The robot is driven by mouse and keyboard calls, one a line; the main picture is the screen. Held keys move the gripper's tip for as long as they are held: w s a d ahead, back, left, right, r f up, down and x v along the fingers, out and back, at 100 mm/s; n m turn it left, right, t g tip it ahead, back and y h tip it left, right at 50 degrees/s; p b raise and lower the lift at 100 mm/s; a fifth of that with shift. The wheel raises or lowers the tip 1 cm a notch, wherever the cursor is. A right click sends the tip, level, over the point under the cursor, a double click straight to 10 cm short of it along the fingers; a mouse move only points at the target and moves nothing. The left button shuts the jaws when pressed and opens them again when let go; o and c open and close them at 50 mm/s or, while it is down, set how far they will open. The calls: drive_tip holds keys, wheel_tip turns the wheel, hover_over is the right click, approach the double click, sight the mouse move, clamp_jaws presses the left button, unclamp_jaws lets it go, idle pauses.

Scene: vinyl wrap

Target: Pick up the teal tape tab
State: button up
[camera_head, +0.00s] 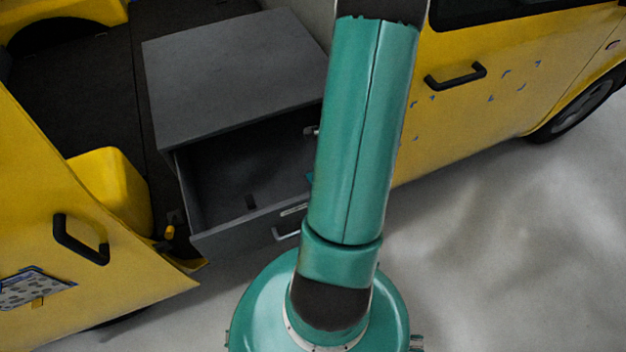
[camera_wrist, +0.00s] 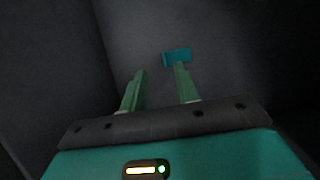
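The teal tape tab (camera_wrist: 177,57) is a small flat piece on a dark grey surface in the wrist view. My gripper (camera_wrist: 160,70) is open, with its two green fingers apart and nothing between them. The tab shows just beyond the tip of the right finger. I cannot tell whether that finger touches it. In the head view my gripper is hidden behind my green arm, and I cannot make out the tab with certainty.
In the head view, a grey cabinet (camera_head: 235,75) has an open drawer (camera_head: 225,240) below its top. A yellow vehicle body (camera_head: 480,125) stands at the right, and a yellow door (camera_head: 75,200) with a black handle at the left. Pale floor is clear at the lower right.

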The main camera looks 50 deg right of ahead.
drive_tip(key=shift+d+x, duration=0.2)
drive_tip(key=shift+x, duration=1.3)
drive_tip(key=shift+d+x, duration=0.2)
drive_tip(key=shift+x, duration=1.35)
drive_tip(key=shift+w, duration=0.15)
clamp_jaws()
